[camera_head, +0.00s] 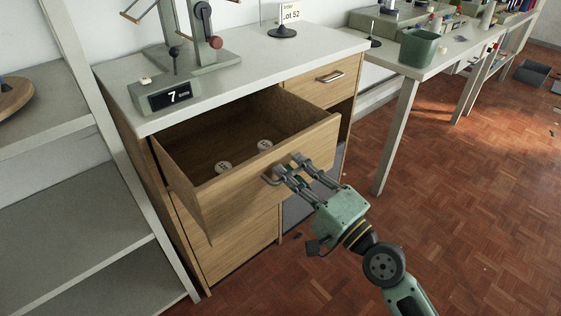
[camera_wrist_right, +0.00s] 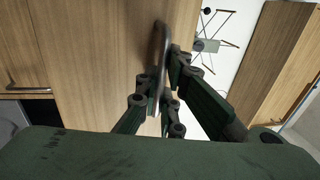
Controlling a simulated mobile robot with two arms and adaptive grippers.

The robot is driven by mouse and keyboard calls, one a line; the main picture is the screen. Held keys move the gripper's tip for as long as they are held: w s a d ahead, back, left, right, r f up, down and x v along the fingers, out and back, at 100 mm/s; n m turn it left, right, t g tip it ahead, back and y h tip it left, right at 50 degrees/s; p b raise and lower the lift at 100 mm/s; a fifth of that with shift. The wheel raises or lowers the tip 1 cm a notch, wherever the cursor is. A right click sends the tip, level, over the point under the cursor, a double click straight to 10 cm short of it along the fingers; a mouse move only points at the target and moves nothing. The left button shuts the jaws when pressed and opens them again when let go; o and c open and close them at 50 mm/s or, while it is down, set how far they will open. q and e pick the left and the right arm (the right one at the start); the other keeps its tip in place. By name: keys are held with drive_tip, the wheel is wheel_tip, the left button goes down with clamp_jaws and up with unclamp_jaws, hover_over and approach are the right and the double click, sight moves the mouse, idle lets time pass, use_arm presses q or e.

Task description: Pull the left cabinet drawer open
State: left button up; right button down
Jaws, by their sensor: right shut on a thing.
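The left cabinet drawer (camera_head: 240,193) stands well out from the cabinet (camera_head: 243,267), and its inside shows. My right gripper (camera_head: 285,168) is at the drawer front and is shut on the drawer's handle (camera_head: 270,180). In the right wrist view the handle (camera_wrist_right: 160,55) runs between the fingers (camera_wrist_right: 165,92), close to the wooden drawer front (camera_wrist_right: 90,60). My left gripper is not in view.
A digital display reading 7 (camera_head: 172,95) and a green-grey stand (camera_head: 200,55) are on the cabinet top (camera_head: 255,60). A closed right drawer (camera_head: 318,84) is beside the open one. Grey shelves (camera_head: 70,225) stand at the left.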

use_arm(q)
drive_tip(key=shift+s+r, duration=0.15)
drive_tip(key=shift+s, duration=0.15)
use_arm(e)
drive_tip(key=shift+s+d, duration=0.4)
drive_tip(key=shift+s, duration=0.2)
drive_tip(key=c, duration=1.9)
unclamp_jaws()
drive_tip(key=v, duration=0.3)
drive_tip(key=shift+s, duration=0.1)
drive_tip(key=v, duration=0.9)
